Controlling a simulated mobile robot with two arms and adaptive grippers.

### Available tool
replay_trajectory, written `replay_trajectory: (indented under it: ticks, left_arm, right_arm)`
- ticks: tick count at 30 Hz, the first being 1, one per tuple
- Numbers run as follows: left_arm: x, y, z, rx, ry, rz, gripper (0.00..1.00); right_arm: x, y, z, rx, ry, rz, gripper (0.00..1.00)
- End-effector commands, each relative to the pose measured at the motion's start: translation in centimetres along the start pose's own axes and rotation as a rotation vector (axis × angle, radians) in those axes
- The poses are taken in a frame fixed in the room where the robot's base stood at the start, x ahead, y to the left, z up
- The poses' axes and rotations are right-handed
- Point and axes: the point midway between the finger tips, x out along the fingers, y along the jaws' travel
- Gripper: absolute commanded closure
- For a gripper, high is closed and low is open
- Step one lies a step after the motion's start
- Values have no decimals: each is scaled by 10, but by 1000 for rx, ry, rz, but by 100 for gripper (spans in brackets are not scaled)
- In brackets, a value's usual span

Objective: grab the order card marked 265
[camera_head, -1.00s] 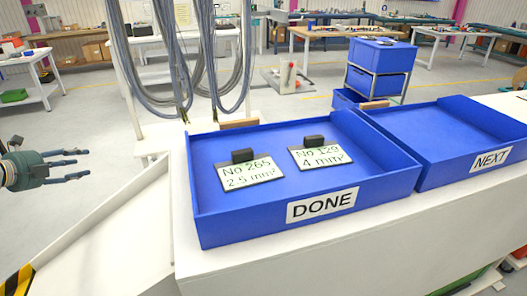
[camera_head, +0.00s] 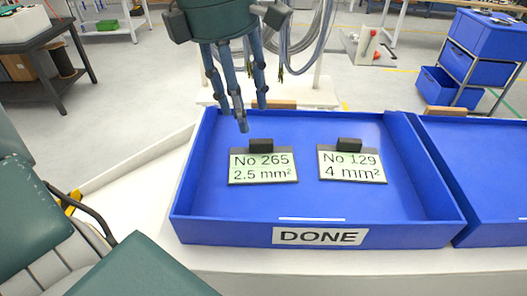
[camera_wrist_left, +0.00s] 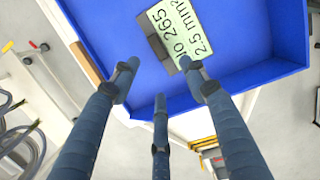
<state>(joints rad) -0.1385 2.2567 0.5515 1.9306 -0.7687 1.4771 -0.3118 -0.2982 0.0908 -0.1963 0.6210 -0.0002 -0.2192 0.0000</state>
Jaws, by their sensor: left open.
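The order card marked 265 (camera_head: 262,168) lies flat in the blue DONE tray (camera_head: 205,215), with a dark block handle (camera_head: 261,146) at its back edge. The same card shows in the left wrist view (camera_wrist_left: 185,30), just beyond the fingertips. My left gripper (camera_head: 238,108) hangs fingers-down over the back left part of the tray, a little behind and left of the card. Its fingers are spread and empty, apart from the card. A second card marked 129 (camera_head: 352,167) lies to the right in the same tray. My right gripper does not show.
Another blue tray (camera_head: 495,175) stands right beside the DONE tray. Both are on a white surface (camera_head: 300,262). Cable loops (camera_head: 310,45) hang from a white stand behind. A blue drawer unit (camera_head: 480,50) stands at the back right.

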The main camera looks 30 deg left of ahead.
Motion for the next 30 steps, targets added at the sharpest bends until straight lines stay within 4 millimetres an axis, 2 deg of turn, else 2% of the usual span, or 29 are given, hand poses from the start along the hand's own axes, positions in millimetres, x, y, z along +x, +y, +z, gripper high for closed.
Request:
replay_trajectory:
  ticks: [3,6,13,17,25,26,30]
  left_arm:
    - [12,0,1,0,-2,-1,55]
    - [18,-1,2,0,-1,-2,55]
    - [46,-3,13,0,0,-6,55]
    - [63,-2,13,-3,-3,-2,55]
    - [68,-1,13,-4,-6,1,55]
    - [68,-1,13,-4,-6,1,57]
    - [68,-1,13,-4,-6,1,85]
  right_arm:
    - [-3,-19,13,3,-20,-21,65]
    - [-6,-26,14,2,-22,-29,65]
    - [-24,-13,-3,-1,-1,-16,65]
    - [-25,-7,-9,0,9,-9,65]
    - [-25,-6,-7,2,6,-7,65]
    - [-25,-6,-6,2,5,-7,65]
    - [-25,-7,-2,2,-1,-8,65]
